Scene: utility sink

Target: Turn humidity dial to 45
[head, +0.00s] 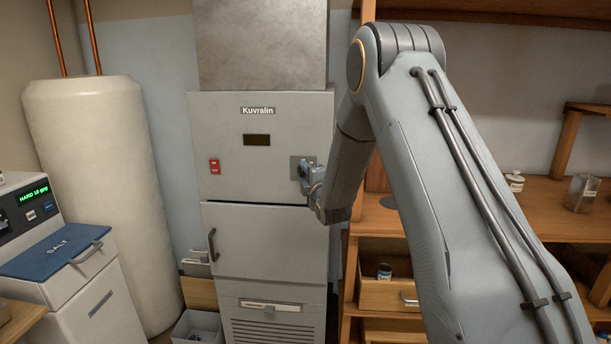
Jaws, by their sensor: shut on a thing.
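A tall grey cabinet (265,150) labelled "Kuvralin" stands in the middle of the head view. A dark display (257,140) on its upper panel shows no readable figure. A small grey plate (295,162) is at the panel's right side, where a dark round knob (303,168) partly shows. My gripper (305,175) is at this knob, shut on it. The gripper and wrist hide most of the knob, so its pointer and any scale cannot be read.
A red switch (214,166) is on the panel's left. The cabinet's lower door (270,243) is closed. A softener unit with a blue salt lid (57,247) and a pale tank (95,190) stand left. Wooden shelves (540,200) with jars and an open drawer (385,290) are right.

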